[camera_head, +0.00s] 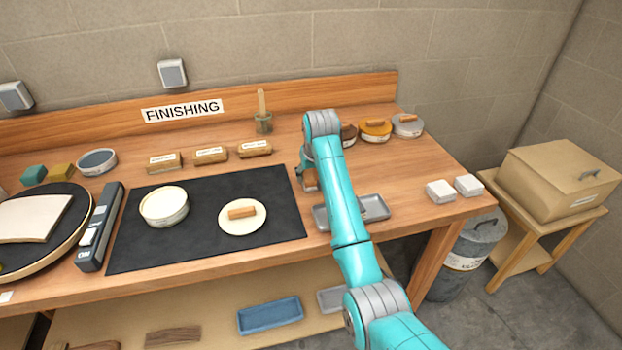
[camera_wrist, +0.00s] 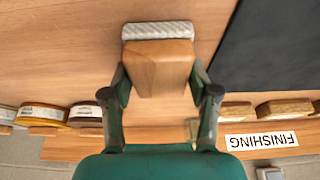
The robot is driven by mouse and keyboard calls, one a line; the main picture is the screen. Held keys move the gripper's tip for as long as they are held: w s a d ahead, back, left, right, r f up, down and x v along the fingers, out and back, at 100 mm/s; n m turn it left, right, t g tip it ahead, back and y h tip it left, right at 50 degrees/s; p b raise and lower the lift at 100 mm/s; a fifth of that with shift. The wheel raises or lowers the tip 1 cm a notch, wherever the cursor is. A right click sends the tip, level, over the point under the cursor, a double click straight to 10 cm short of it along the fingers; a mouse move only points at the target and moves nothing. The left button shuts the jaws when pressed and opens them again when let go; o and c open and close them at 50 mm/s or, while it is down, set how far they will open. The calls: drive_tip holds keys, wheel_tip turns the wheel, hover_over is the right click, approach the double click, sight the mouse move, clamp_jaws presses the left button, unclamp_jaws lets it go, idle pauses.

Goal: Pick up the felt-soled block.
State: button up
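The felt-soled block (camera_wrist: 159,66) is a pale wooden block with a white, textured felt sole (camera_wrist: 158,30) on its far side. In the wrist view it sits between the two fingers of my gripper (camera_wrist: 159,72), and the fingertips appear to touch the wood on both sides. In the head view my gripper (camera_head: 308,182) is over the bench just right of the dark mat, partly behind my arm. The block is mostly hidden there. I cannot tell whether the sole touches the bench.
The dark mat (camera_head: 205,247) holds a round white tub (camera_head: 164,207) and a pale disc (camera_head: 243,228) with a small wooden piece. A grey tray (camera_head: 373,208) lies close in front of the gripper. Labelled blocks (camera_head: 211,155) and round tins (camera_head: 375,130) stand behind.

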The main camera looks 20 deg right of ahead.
sight(311, 173)
drive_tip(key=shift+c, duration=1.1)
wheel_tip(311, 173, up, 10)
drive_tip(key=shift+f, duration=0.1)
drive_tip(key=o, duration=0.3)
drive_tip(key=shift+c, duration=0.7)
